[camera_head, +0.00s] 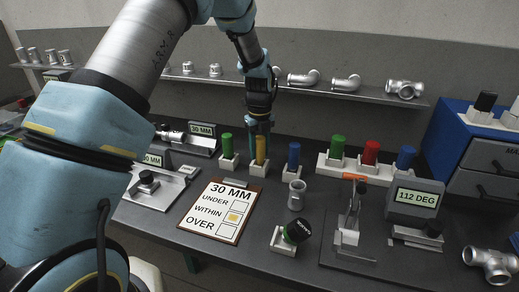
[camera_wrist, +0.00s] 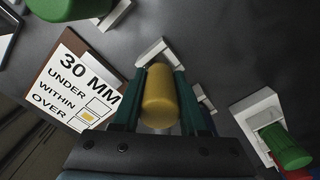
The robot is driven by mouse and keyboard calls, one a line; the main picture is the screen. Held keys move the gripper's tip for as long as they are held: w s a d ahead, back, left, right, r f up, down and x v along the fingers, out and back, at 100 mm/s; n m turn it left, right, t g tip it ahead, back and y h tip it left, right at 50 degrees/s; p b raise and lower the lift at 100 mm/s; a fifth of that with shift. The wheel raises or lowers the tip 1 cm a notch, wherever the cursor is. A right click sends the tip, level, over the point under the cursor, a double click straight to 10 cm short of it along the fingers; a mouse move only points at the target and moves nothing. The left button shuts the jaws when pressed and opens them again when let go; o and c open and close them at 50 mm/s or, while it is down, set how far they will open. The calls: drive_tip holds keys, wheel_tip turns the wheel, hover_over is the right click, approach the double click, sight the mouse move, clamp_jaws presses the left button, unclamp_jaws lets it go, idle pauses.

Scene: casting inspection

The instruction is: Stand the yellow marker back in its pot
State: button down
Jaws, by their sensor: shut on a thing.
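The yellow marker (camera_head: 260,148) is upright between the fingers of my gripper (camera_head: 260,128), which is shut on its upper part. In the head view its lower end meets the white pot (camera_head: 260,170); how deep it sits inside cannot be told. In the wrist view the marker (camera_wrist: 160,100) is seen end-on between both fingers of my gripper (camera_wrist: 159,90). White parts of the pot (camera_wrist: 152,50) show beyond it, and the marker hides the pot's middle.
A green marker (camera_head: 227,146) in a pot stands close left, a blue marker (camera_head: 293,157) close right. The 30 MM clipboard (camera_head: 218,208) lies in front, its WITHIN box marked yellow.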

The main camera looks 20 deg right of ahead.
drive_tip(key=shift+f, duration=0.4)
drive_tip(key=shift+f, duration=0.1)
drive_tip(key=shift+f, duration=0.15)
drive_tip(key=shift+c, duration=2.2)
unclamp_jaws()
drive_tip(key=shift+r+b, duration=0.35)
drive_tip(key=shift+b, duration=0.05)
drive_tip(key=r+b, duration=0.1)
drive_tip(key=r, duration=0.2)
drive_tip(key=r+b, duration=0.1)
drive_tip(key=r, duration=0.3)
drive_tip(key=s+r+b, duration=0.1)
drive_tip(key=r, duration=0.2)
drive_tip(key=shift+a+r, duration=0.15)
drive_tip(key=shift+a, duration=0.05)
